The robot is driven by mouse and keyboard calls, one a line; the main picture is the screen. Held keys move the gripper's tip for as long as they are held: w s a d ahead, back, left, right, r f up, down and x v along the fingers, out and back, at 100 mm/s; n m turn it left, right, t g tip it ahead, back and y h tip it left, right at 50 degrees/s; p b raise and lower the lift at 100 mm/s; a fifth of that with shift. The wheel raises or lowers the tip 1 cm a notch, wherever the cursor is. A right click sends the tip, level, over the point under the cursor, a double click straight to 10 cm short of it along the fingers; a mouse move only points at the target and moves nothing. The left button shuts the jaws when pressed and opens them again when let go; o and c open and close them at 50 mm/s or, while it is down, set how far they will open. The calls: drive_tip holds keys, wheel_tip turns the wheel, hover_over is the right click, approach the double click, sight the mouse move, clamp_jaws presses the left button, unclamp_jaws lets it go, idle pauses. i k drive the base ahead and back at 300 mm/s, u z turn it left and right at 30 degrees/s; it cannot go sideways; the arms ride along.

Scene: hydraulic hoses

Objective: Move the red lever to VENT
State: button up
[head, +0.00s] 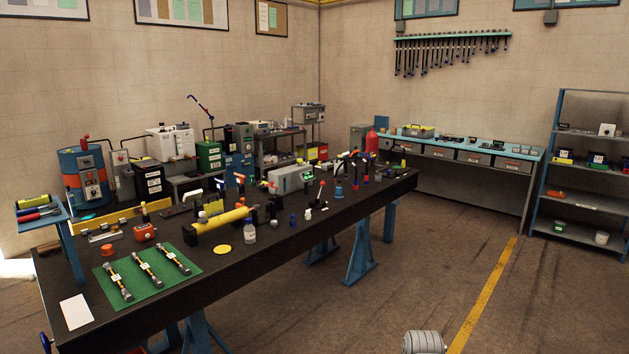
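The workbench (300,228) runs from the lower left to the middle of the head view. A small upright lever with a red knob (322,184) stands on the bench right of centre. It may be the red lever, but it is too small to be sure. I cannot read a VENT mark or tell the lever's setting. A rounded grey metal part, apparently of my arm, shows at the bottom edge over the floor, well away from the bench. My gripper's fingers are not in view.
A yellow cylinder (220,221), a clear bottle (249,233) and a green mat (146,273) with several hose pieces lie on the bench. Tanks and machines stand behind. A blue shelf rack (590,165) is at right. The floor (440,235) right of the bench is clear.

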sight(322, 183)
drive_tip(key=u, duration=0.35)
drive_tip(key=i, duration=2.1)
drive_tip(key=z, duration=0.1)
drive_tip(key=k, duration=1.3)
drive_tip(key=z, duration=0.3)
drive_tip(key=i, duration=0.85)
drive_tip(key=z, duration=0.4)
